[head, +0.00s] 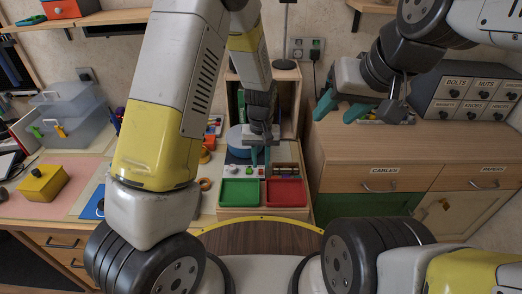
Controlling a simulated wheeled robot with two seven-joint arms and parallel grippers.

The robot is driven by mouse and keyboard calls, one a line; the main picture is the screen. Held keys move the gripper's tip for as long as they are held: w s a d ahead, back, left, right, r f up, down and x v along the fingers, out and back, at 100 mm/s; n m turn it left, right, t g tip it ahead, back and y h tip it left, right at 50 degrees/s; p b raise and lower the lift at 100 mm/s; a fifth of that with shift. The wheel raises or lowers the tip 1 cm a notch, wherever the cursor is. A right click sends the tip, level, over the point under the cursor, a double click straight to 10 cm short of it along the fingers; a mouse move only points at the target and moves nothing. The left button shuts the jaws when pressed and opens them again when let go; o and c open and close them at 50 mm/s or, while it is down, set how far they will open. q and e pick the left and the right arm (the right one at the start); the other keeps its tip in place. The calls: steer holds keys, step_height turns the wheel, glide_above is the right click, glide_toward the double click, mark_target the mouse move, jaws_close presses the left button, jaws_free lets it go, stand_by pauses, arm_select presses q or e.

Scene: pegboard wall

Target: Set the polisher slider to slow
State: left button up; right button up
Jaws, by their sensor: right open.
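The polisher appears to be the small bench unit with a blue round part (237,140) and a pale control panel (240,171) in front of it. The panel carries small coloured controls; the slider and its setting are too small to make out. My right gripper (341,112) is open, with teal fingers spread, above the wooden cabinet at the right.
A green tray (239,193) and a red tray (286,193) sit in front of the panel. A wooden cabinet (345,150) stands to the right, with a grey drawer unit (466,92) on top. A yellow box (43,184) lies on the left bench.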

arm_select(q)
step_height(320, 180, up, 4)
steer(key=shift+r, duration=0.1)
stand_by(0.4)
steer(key=shift+a+r, duration=0.1)
steer(key=shift+r, duration=0.25)
step_height(320, 180, up, 8)
steer(key=t+h, duration=0.1)
glide_above(260, 171)
steer(key=s+a, duration=0.2)
steer(key=a, duration=0.1)
steer(key=s+a+r+t+h, duration=0.1)
steer(key=s+a+r+t, duration=0.1)
steer(key=s+a+r, duration=0.35)
steer(key=s+a+r+t+h, duration=0.1)
steer(key=s+a+r, duration=0.15)
steer(key=r, duration=0.55)
steer(key=s+a+r+t, duration=0.2)
steer(key=s+r, duration=0.1)
steer(key=s, duration=0.5)
steer(key=shift+a+m+y, duration=0.3)
steer(key=shift+y, duration=0.1)
steer(key=shift+r, duration=0.1)
